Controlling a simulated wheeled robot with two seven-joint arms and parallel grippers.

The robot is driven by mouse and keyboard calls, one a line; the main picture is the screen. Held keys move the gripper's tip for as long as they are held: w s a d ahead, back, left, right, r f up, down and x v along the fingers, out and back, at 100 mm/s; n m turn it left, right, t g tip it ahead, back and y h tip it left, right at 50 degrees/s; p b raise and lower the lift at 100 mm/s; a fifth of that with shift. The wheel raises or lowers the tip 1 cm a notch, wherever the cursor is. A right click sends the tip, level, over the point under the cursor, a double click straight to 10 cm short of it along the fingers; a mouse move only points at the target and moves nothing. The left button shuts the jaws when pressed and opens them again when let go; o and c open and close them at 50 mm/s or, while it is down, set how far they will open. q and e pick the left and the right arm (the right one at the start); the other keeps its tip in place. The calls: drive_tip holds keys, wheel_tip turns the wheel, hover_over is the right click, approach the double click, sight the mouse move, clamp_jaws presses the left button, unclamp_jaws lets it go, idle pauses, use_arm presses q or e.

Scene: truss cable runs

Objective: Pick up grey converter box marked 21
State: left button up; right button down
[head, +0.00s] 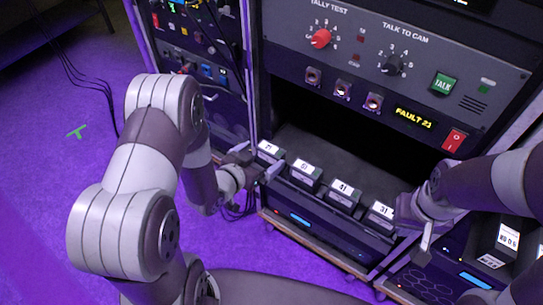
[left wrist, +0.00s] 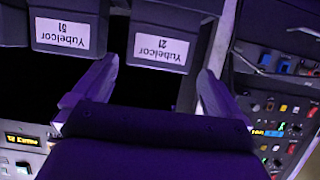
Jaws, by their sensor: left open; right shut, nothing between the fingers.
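The grey converter box marked 21 (head: 270,150) stands at the left end of a row on a rack shelf. In the left wrist view its white label on the box (left wrist: 161,46) reads upside down. My left gripper (head: 260,165) is open at the box's near left side. In the left wrist view the left gripper's fingers (left wrist: 158,78) are spread, with the box beyond and between their tips; I cannot tell whether they touch it. My right gripper (head: 426,236) is shut and empty, near the right end of the row.
Boxes marked 51 (head: 304,172), 41 (head: 343,194) and 31 (head: 378,215) stand to the right of it, with gaps between. A control panel (head: 395,60) with a FAULT 21 display overhangs the dark bay. A rack with cables (head: 205,60) stands at left. Purple floor (head: 60,190) is open.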

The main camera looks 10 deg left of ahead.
sight(275, 148)
use_arm(q)
drive_tip(key=b+x, duration=0.1)
drive_tip(key=x, duration=0.6)
drive_tip(key=shift+d+f, duration=0.1)
drive_tip(key=shift+s, duration=0.15)
drive_tip(key=c, duration=1)
drive_tip(key=shift+r, duration=0.25)
